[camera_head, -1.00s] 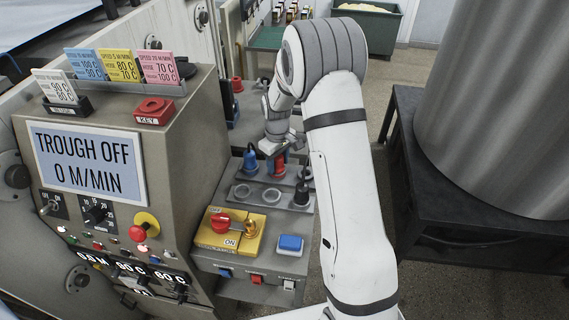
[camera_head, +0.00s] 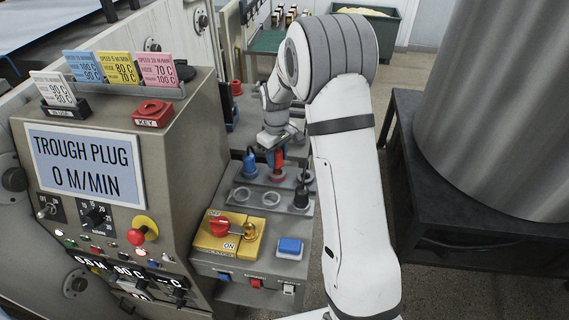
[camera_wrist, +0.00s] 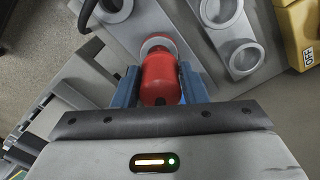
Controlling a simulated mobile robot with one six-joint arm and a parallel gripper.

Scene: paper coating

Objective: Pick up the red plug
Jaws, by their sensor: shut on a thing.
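The red plug (camera_head: 275,158) is between the fingers of my gripper (camera_head: 276,148) in the head view, above the grey socket panel. In the wrist view the red plug (camera_wrist: 161,76) stands between the two blue fingers of my gripper (camera_wrist: 160,88), which is shut on it. A pale ring shows at the plug's far end. I cannot tell whether its lower end is clear of the socket. The blue plug (camera_head: 250,161) stands just left of it, and a black plug (camera_head: 301,194) stands to the front right.
Two empty round sockets (camera_head: 271,199) lie in front of the plugs. A yellow box with a red switch (camera_head: 220,226) and a blue button (camera_head: 290,246) are nearer. The control cabinet (camera_head: 110,190) stands left, with a dark stand (camera_head: 440,160) at right.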

